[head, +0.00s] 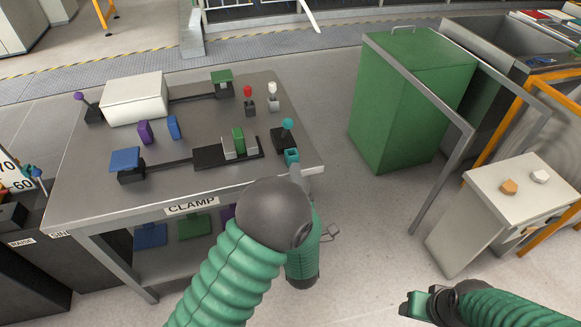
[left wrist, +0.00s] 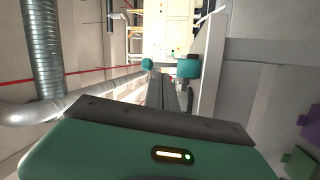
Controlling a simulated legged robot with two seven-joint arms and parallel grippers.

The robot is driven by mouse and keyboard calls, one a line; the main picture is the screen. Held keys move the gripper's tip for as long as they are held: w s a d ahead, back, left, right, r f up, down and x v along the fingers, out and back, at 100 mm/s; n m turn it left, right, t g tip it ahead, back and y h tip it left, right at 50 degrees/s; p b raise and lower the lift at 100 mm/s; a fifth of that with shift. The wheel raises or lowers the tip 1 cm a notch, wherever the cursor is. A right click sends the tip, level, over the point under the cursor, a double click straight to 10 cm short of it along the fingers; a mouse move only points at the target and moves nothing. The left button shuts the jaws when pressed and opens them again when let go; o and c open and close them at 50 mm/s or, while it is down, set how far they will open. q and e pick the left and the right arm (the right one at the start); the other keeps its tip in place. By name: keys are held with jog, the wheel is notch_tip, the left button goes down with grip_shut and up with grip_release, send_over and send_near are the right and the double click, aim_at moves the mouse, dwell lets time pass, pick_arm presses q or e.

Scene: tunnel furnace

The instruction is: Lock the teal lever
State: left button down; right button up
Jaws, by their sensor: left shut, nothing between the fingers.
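The teal lever, with a round teal knob (head: 287,124), stands on a black base (head: 281,139) at the table's right edge. A teal block (head: 292,156) shows just in front of the base; I cannot tell how it is joined. My left gripper (head: 298,170) is shut and empty close in front of this block, and contact is unclear. The left wrist view shows the knob (left wrist: 147,64) and the block (left wrist: 188,68) beyond the fingers (left wrist: 166,92). My right gripper (head: 412,304) is low at the right, away from the table; its jaw gap is unclear.
The grey table (head: 85,180) also holds a white box (head: 135,98), red (head: 248,92) and white (head: 272,90) levers, and a green-and-grey clamp (head: 238,143). A green cabinet (head: 400,110) stands to the right, past open floor. A small white stand (head: 510,195) is farther right.

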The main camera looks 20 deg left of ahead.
pick_arm(q)
notch_tip(320, 180, down, 3)
jog(key=s+d+n+t+y+b, duration=0.1)
jog(key=s+n+t+y+b, duration=0.1)
jog(key=b, duration=0.1)
jog(key=x, duration=0.4)
jog(key=b+x, duration=0.1)
jog(key=x, duration=0.3)
jog(key=r+x, duration=0.1)
jog(key=x, duration=0.4)
jog(key=shift+s+a+r, duration=0.15)
jog(key=shift+s+r, duration=0.05)
jog(key=shift+s, duration=0.05)
pick_arm(e)
jog(key=s+x, duration=0.1)
jog(key=x, duration=0.5)
jog(key=shift+s+f, duration=0.2)
jog(key=shift+f, duration=0.2)
pick_arm(q)
jog(key=shift+r, duration=0.1)
pick_arm(e)
jog(key=shift+r, duration=0.1)
